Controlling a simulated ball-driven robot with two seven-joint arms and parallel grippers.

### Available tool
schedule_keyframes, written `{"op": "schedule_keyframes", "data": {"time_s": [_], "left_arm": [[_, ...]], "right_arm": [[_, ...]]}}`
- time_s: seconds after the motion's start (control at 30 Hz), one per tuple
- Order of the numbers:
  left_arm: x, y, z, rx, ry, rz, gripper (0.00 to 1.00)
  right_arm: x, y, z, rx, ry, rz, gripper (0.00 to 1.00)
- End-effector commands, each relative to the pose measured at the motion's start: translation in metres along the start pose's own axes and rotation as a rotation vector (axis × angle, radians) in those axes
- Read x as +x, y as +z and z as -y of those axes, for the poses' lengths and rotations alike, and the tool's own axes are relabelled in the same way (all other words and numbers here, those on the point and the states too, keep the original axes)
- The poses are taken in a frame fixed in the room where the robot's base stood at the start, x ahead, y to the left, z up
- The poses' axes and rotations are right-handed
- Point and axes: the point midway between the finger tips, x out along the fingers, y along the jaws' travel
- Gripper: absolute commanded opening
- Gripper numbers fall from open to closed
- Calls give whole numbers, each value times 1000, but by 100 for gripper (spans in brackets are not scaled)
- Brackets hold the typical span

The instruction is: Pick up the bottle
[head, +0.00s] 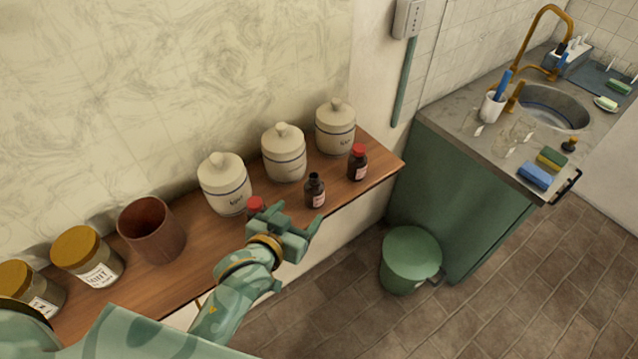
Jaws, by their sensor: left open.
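Small dark brown bottles with pale labels stand upright on the wooden shelf. One open-necked bottle (314,191) stands just beyond my left gripper (299,224). A red-capped bottle (357,164) stands farther right, near the shelf's right end. Another red cap (255,204) shows just behind my left gripper, which hides what is below it. My left gripper is open, at the shelf's front edge, with its fingers pointing up and to the right. I see nothing held between them. My right gripper is not in view.
Three white lidded canisters (283,154) stand along the wall behind the bottles. A brown cup (151,232) and gold-lidded jars (88,258) stand left on the shelf (186,275). A green bin (410,260) stands on the floor below. A sink counter (462,118) is at the right.

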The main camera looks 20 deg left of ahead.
Motion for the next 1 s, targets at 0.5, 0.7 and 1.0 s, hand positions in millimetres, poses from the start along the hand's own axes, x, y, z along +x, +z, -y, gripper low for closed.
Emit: {"op": "schedule_keyframes", "data": {"time_s": [0.5,0.7,1.0], "left_arm": [[91,0,1,1,0,0,71],[122,-3,9,2,-1,-1,71],[140,-2,8,0,0,0,71]], "right_arm": [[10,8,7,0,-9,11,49],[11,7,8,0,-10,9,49],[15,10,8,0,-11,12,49]]}}
